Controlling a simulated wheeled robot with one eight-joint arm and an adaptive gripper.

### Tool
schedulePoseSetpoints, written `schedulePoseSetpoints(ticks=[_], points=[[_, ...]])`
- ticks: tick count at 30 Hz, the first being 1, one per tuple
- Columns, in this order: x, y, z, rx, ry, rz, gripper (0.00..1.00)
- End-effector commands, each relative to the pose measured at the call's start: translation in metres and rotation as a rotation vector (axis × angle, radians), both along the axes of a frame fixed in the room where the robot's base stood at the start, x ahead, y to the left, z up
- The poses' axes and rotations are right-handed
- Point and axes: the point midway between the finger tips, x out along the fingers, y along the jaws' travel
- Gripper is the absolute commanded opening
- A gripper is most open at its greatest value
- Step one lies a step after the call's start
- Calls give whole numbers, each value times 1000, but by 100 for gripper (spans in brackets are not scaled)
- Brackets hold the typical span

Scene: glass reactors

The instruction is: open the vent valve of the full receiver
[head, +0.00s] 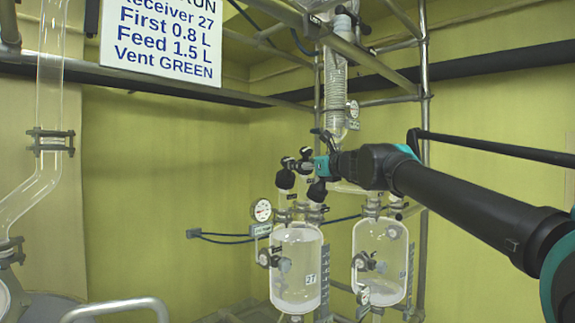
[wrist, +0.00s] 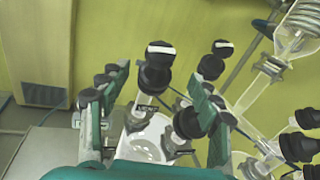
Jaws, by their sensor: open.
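The left glass receiver (head: 297,278), tagged 27, has a pale content and a dial gauge (head: 261,210) at its upper left. The right receiver (head: 380,258) hangs beside it; the exact liquid levels are hard to read. Black-capped valves stand above the left receiver. My gripper (head: 315,165) is at these valves, partly covering them. In the wrist view my gripper (wrist: 155,88) is open. A black valve knob with a white bar (wrist: 157,62) shows between its fingers, with no visible grip. Another white-barred knob (wrist: 221,45) stands beyond the right finger. A third black knob (wrist: 187,123) is lower, near that finger.
A sign (head: 161,40) reads Receiver 27, First 0.8 L, Feed 1.5 L, Vent GREEN. A steel frame (head: 424,120) and a coiled glass condenser (head: 335,90) stand close by my arm. More black knobs (wrist: 298,146) crowd the right. Open space lies left of the receivers.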

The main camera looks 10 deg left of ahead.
Motion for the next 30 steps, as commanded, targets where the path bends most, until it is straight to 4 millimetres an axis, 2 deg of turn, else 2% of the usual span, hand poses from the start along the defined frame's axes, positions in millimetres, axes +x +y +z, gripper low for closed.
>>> schedulePoseSetpoints(ticks=[6,15,21,30], points=[[34,26,-1,-1,0,1,63],[69,52,0,-1,-1,0,63],[77,59,-1,-2,-1,1,63],[78,59,-1,-2,-1,0,62]])
